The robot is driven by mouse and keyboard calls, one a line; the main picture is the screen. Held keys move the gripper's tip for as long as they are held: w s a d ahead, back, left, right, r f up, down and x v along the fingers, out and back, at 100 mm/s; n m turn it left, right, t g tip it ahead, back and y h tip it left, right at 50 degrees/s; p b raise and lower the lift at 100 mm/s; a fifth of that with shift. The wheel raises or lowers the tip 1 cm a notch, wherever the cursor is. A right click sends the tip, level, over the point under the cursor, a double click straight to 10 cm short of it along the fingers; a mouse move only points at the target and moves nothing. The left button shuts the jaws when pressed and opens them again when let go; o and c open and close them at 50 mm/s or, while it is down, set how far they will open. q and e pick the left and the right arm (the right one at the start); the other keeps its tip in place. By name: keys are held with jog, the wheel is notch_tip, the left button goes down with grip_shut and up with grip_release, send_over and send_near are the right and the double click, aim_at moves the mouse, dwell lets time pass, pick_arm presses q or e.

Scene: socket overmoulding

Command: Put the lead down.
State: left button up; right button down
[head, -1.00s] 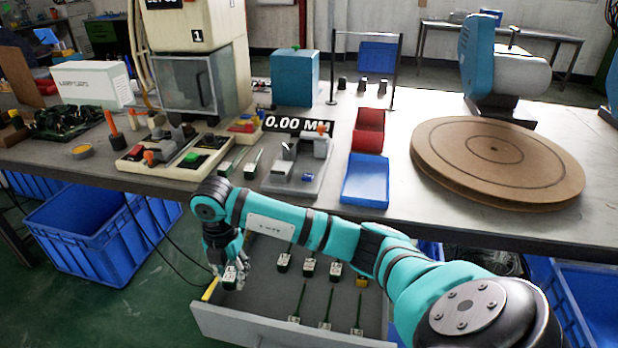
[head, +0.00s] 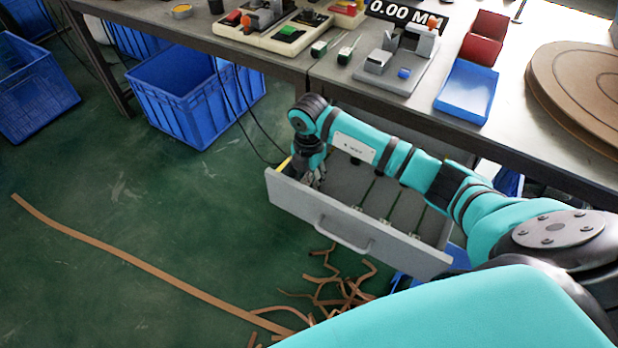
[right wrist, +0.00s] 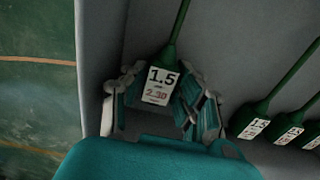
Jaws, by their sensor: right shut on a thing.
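The lead (right wrist: 162,85) has a green cable and a white tag reading 1.5. In the right wrist view it sits between the fingers of my right gripper (right wrist: 158,98), which is shut on it. In the head view my right gripper (head: 314,178) is at the left end of the open grey drawer (head: 390,247), just behind its front panel; the held lead is hard to make out there. I cannot tell whether the lead touches the drawer floor. My left gripper is not in view.
Other tagged green leads (right wrist: 252,128) lie in the drawer, right of the held one. The drawer's side wall (right wrist: 97,60) is close on the left. The workbench (head: 330,90) is above and behind. Brown strips (head: 340,290) lie on the floor in front.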

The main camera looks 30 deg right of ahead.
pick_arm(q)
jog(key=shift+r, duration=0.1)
pick_arm(e)
jog(key=shift+f, duration=0.15)
jog(key=c, duration=1.3)
grip_release()
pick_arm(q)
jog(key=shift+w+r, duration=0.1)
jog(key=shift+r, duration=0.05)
pick_arm(e)
jog(key=shift+o, duration=0.2)
jog(key=shift+r, duration=0.2)
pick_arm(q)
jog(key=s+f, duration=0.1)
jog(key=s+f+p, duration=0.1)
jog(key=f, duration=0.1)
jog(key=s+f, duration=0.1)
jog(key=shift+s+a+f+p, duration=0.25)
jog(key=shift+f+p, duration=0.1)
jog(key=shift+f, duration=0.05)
pick_arm(e)
notch_tip(320, 180, up, 12)
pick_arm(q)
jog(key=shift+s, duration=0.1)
pick_arm(e)
jog(key=shift+f, duration=0.1)
